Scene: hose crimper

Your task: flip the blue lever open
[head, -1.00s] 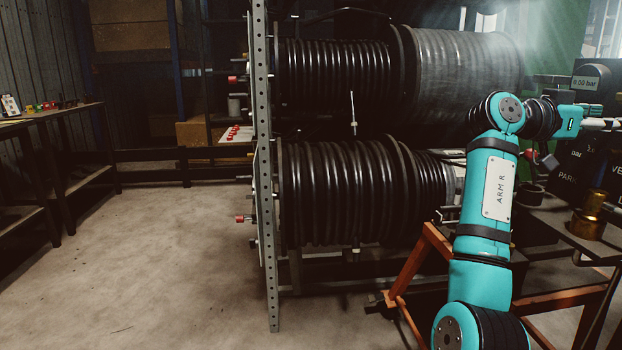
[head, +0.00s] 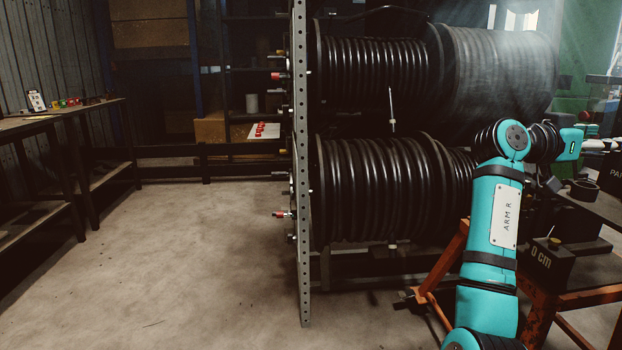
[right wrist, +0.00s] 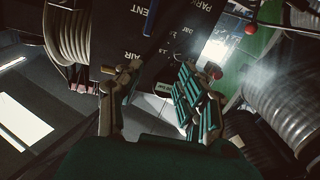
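A narrow blue bar (right wrist: 151,18), which looks like the blue lever, shows at the top of the right wrist view against a dark panel (right wrist: 180,35) with upside-down white lettering. I cannot tell its position. I do not make out the lever in the head view. My right gripper (right wrist: 156,78) is open in the right wrist view, its fingers apart on either side of the middle. No held object shows between them. The bar lies beyond the fingertips, apart from them. My left gripper is in neither view.
Large black hose reels (head: 390,190) stand on a rack with a perforated upright (head: 301,160). At right is an orange-framed bench (head: 575,298) with a dark "0 cm" block (head: 545,262). A workbench (head: 60,112) stands at left. The concrete floor (head: 210,260) between is clear.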

